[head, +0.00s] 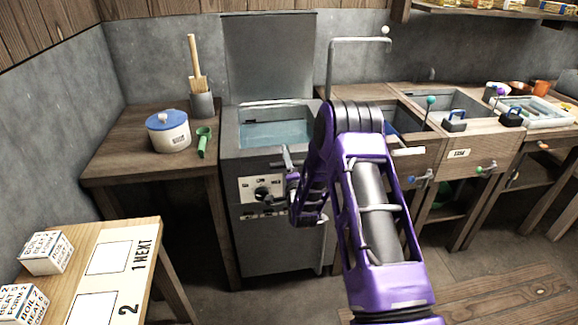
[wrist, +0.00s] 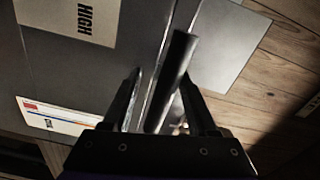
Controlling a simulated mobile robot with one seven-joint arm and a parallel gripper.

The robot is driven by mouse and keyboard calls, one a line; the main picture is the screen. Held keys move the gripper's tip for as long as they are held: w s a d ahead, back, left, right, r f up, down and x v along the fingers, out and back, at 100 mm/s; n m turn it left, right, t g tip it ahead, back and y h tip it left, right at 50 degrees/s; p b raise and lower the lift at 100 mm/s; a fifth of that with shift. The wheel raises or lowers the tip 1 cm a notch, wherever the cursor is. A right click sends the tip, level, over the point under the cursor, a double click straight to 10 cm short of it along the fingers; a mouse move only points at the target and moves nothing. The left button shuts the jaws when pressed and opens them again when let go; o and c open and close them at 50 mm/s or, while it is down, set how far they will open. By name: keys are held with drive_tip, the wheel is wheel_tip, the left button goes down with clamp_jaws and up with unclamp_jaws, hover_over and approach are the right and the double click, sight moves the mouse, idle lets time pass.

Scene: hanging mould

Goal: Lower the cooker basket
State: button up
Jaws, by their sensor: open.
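The cooker (head: 265,232) is a grey metal cabinet with its lid (head: 268,55) standing open and bluish water (head: 275,134) in its top. I cannot clearly make out a basket in it. A bent metal rod (head: 331,65) with a pale knob rises at its right rear. My gripper (wrist: 160,88) is at the cooker's front, by the control panel with a dark knob (head: 262,193). Its jaws are open on either side of a dark round bar (wrist: 172,80), which looks like a lever handle. I cannot tell whether they touch it. My arm hides the cooker's right side.
A side table on the left holds a blue-lidded pot (head: 168,132), a green scoop (head: 203,142) and a holder with wooden tools (head: 202,104). A bench with basins (head: 445,100) runs right. A table with boxes (head: 46,252) stands at front left.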

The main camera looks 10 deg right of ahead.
drive_tip(key=s, duration=1.7)
drive_tip(key=shift+s+p, duration=0.25)
drive_tip(key=shift+p, duration=0.1)
drive_tip(key=shift+w, duration=0.1)
